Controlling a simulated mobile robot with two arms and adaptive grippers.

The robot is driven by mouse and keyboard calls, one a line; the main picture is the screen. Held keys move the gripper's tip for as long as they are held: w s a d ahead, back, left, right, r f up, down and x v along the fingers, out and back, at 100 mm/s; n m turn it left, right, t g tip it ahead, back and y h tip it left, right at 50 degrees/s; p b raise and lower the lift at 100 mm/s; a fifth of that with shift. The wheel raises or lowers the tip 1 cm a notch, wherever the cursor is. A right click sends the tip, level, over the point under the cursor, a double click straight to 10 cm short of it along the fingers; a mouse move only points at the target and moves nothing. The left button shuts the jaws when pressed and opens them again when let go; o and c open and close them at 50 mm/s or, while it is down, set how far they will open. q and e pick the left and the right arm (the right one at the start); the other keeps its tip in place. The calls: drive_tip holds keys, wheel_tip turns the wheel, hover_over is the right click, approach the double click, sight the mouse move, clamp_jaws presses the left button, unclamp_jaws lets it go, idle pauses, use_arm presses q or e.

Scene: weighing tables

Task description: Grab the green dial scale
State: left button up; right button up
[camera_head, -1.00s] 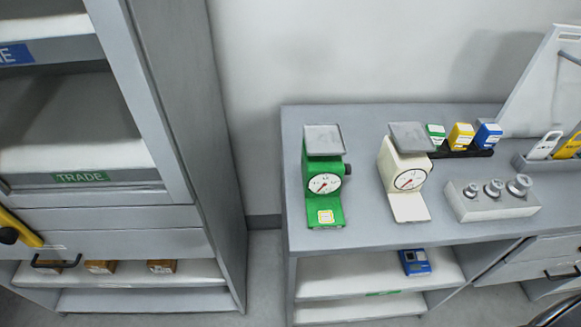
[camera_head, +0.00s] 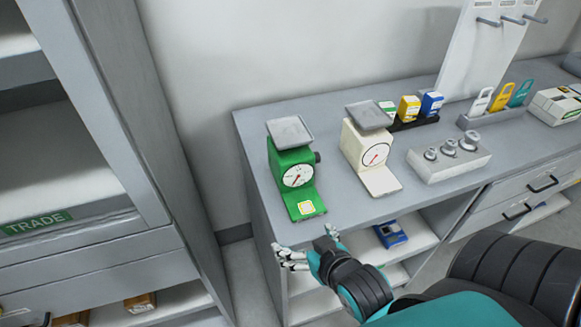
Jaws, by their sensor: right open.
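The green dial scale (camera_head: 294,177) stands upright on the grey table, near its left end. It has a grey square pan on top, a white round dial, a dark knob on its right side and a yellow-edged label on its base. My right gripper (camera_head: 283,257) is open and empty at the table's front edge, just in front of and below the scale's base, apart from it. My left gripper is not in view.
A cream dial scale (camera_head: 368,152) stands close on the right. A weight block (camera_head: 449,160) and a dark rack of small boxes (camera_head: 413,123) lie farther right. A tall grey cabinet (camera_head: 150,130) stands left. The table (camera_head: 345,213) is bare in front of the scales.

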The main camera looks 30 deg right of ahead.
drive_tip(key=w+d+r+m+t+h, duration=0.1)
drive_tip(key=d+r+t+h, duration=0.15)
drive_tip(key=r, duration=0.35)
drive_tip(key=d+r+m+t+h, duration=0.1)
drive_tip(key=d+r+t, duration=0.1)
drive_tip(key=r+t, duration=0.3)
drive_tip(key=g+p, duration=0.1)
drive_tip(key=p, duration=0.3)
approach(294, 141)
drive_tip(key=x, duration=0.4)
drive_tip(key=shift+d+r, duration=0.1)
drive_tip(key=shift+r, duration=0.15)
drive_tip(key=p+x, duration=0.1)
drive_tip(key=x, duration=0.1)
drive_tip(key=p+x, duration=0.1)
drive_tip(key=x, duration=0.2)
drive_tip(key=shift+w+f, duration=0.4)
drive_tip(key=shift+w, duration=0.25)
drive_tip(key=shift+s, duration=0.1)
